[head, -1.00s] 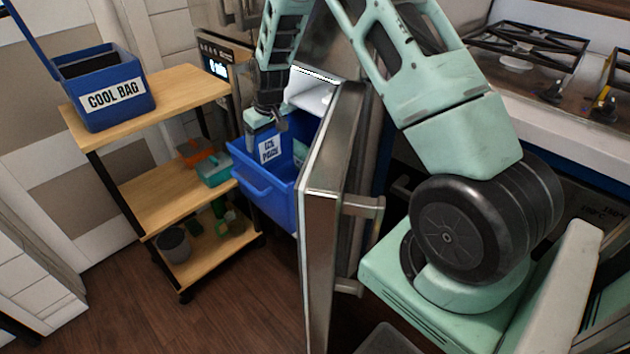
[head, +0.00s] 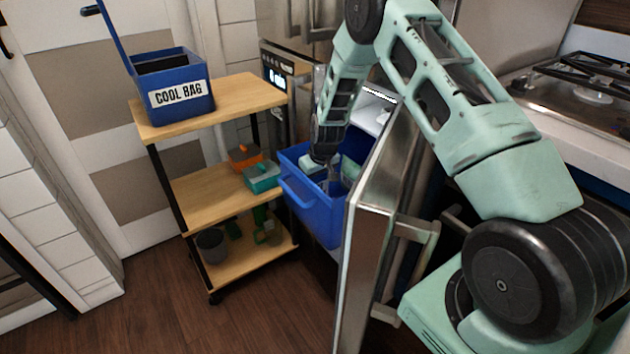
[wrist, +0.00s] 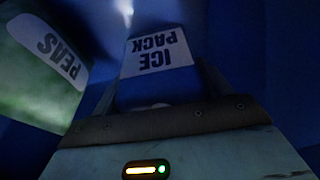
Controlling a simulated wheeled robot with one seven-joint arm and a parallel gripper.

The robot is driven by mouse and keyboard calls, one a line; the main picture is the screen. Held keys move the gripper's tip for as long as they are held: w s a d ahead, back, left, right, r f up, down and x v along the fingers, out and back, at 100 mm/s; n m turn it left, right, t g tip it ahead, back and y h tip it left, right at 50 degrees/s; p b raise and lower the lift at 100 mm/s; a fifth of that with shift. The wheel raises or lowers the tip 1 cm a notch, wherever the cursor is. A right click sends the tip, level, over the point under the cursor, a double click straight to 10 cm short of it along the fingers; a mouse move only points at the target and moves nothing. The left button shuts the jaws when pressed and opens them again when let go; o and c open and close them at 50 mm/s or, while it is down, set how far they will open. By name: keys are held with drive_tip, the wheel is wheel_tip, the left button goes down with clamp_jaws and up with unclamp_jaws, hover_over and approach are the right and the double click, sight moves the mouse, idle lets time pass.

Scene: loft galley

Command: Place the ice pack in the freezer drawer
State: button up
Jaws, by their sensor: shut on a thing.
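The blue ice pack (wrist: 158,92), with its white label, fills the middle of the wrist view, directly in front of my gripper. My gripper (head: 328,182) is shut on it and reaches down into the open blue freezer drawer (head: 312,207). In the head view the drawer's front wall and my gripper hide the ice pack. Whether it touches the drawer floor cannot be told. A green and white bag of peas (wrist: 48,78) lies in the drawer beside the ice pack, to the left in the wrist view.
The steel freezer door (head: 375,215) stands open close to the right of the drawer.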

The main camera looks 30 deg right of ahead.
drive_tip(key=shift+f, duration=0.1)
drive_tip(key=o, duration=1.3)
